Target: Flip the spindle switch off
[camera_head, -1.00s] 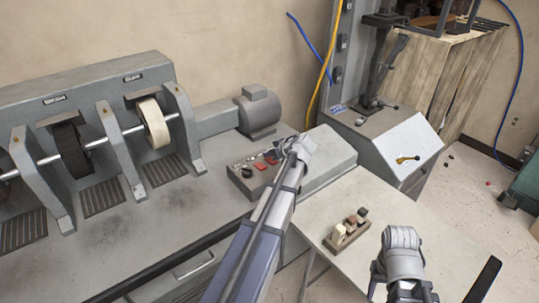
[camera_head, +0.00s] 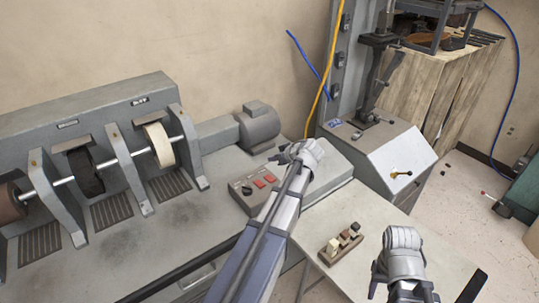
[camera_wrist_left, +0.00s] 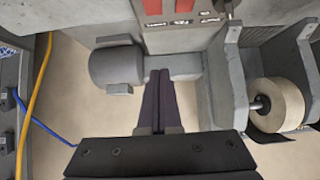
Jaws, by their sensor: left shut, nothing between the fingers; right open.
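The grey control box (camera_head: 240,200) on the grinder bench carries a dark knob or lever (camera_head: 246,190) and two red switches (camera_head: 264,180). In the left wrist view, red switches (camera_wrist_left: 152,7) and a dark lever (camera_wrist_left: 228,8) show at the top, partly cut off. Labels are too small to read, so I cannot tell which control is the spindle switch or its position. My left gripper (camera_head: 274,159) is shut and empty, above the box's back part, apart from the switches; its closed fingers also show in the wrist view (camera_wrist_left: 159,100).
The grinder's wheels (camera_head: 158,147) stand at left, with the motor (camera_head: 258,127) behind the box. A small block holder (camera_head: 342,246) sits on the side table (camera_head: 350,280). A yellow cable (camera_head: 325,85) hangs behind.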

